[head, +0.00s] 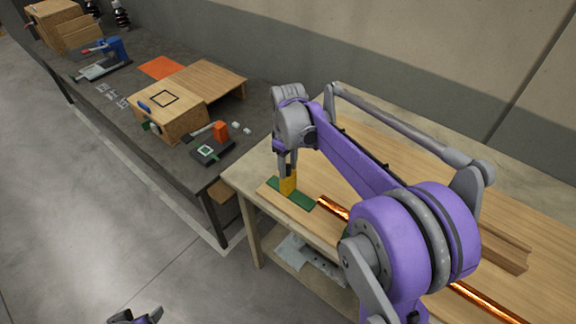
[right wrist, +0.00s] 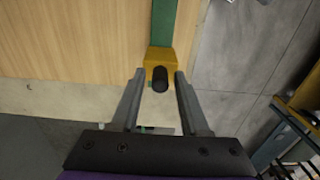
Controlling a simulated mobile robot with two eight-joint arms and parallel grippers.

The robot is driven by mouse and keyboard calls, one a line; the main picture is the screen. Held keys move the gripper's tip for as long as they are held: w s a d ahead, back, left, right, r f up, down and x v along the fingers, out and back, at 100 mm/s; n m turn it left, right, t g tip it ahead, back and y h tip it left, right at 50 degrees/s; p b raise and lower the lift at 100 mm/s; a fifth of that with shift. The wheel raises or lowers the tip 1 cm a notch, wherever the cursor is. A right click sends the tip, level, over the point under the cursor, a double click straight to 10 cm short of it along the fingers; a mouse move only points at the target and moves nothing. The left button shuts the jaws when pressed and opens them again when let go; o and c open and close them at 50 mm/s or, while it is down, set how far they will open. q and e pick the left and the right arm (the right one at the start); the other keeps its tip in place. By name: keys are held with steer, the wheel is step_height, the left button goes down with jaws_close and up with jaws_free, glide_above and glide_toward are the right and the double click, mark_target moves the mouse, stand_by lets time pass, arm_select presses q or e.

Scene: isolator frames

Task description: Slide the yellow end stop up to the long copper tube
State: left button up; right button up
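The yellow end stop (head: 288,184) sits on a green strip (head: 303,200) near the left end of the wooden table. My right gripper (head: 287,170) is over it from above. In the right wrist view the end stop (right wrist: 158,54) has a black knob (right wrist: 160,79). My open fingers stand on either side of this knob, with a gap on each side. The long copper tube (head: 484,300) lies to the right of the stop, its middle hidden by my right arm; its near end (head: 332,207) lies close to the green strip. Only a bit of my left gripper (head: 137,316) shows at the bottom edge.
The wooden table (head: 347,120) has a pale border and a shelf with metal plates (head: 310,258) below. A wooden rail (head: 505,250) lies behind the tube. A dark bench (head: 130,65) on the left holds wooden boxes, a blue tool and an orange sheet.

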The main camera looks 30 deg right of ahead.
jaws_close()
steer(key=s+d, duration=0.3)
steer(key=s, duration=0.6)
steer(key=shift+d+b, duration=0.4)
steer(key=shift+b, duration=0.05)
steer(key=shift+o, duration=1.2)
jaws_free()
step_height(320, 180, up, 11)
steer(key=shift+p, duration=0.3)
